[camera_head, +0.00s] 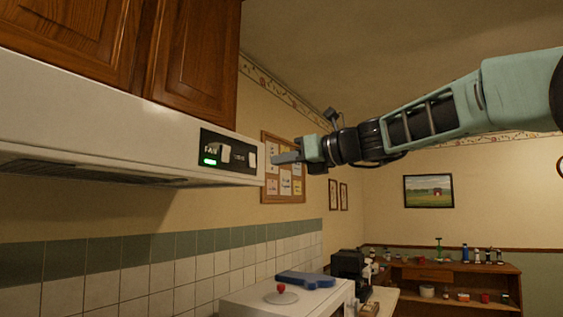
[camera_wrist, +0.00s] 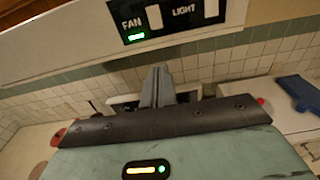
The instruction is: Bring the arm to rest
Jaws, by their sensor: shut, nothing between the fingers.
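My arm (camera_head: 425,118) reaches in from the right in the head view, raised in the air. My gripper (camera_head: 286,157) points left, close to the right end of the white range hood (camera_head: 120,125). In the wrist view my gripper (camera_wrist: 158,72) is shut and empty, its fingers together below the hood's switch panel (camera_wrist: 170,14). The panel also shows in the head view (camera_head: 228,154), with a FAN switch and a LIGHT switch. A green lamp is lit under FAN. I see no clear contact between the fingers and the hood.
Wooden cabinets (camera_head: 195,60) hang above the hood. Below stand a white appliance (camera_head: 250,300) with a blue object (camera_head: 306,279) on top and a dark machine (camera_head: 350,267). A wooden shelf (camera_head: 440,274) holds several small items at the back. The air below my arm looks free.

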